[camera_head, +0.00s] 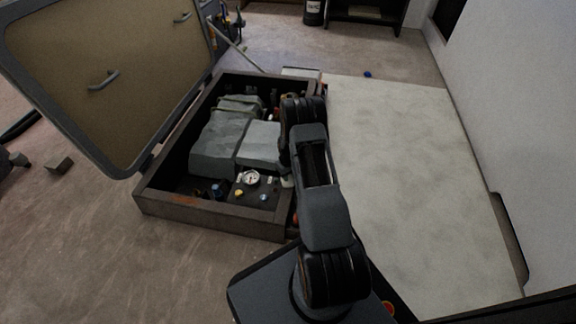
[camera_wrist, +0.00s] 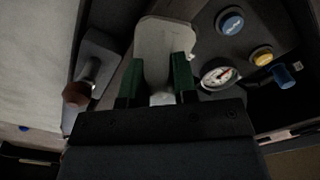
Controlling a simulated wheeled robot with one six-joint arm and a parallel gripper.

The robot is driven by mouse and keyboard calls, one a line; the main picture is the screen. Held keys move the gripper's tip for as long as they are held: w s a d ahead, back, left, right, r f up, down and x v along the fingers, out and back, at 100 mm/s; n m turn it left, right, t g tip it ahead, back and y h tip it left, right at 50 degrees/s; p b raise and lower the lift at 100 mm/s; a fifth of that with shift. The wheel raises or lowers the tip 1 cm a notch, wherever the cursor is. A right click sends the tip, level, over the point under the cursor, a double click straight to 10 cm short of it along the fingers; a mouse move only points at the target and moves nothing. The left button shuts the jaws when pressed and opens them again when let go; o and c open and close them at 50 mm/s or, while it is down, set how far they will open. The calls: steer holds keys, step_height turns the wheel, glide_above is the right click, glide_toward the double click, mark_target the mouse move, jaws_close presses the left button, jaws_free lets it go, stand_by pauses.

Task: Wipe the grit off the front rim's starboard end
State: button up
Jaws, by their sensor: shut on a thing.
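The open hatch box has a grey-brown front rim (camera_head: 240,224) on its near side in the head view. The rim's right end is near my arm. In the wrist view my gripper (camera_wrist: 160,80) has green fingertips shut on a pale, rounded, flat thing (camera_wrist: 164,38), probably a wiping tool, with a white part between the fingers. My gripper is hidden behind my arm in the head view. I cannot see the held thing touching the rim.
The raised lid (camera_head: 110,70) leans out to the left. Inside the box are grey machinery (camera_head: 225,140), a round gauge (camera_head: 251,177) and coloured knobs, including a blue one (camera_wrist: 230,20). A pale panel (camera_head: 400,180) lies right of the box, before a white wall (camera_head: 510,90).

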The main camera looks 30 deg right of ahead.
steer(key=shift+r+p, duration=1.3)
steer(key=shift+r, duration=1.05)
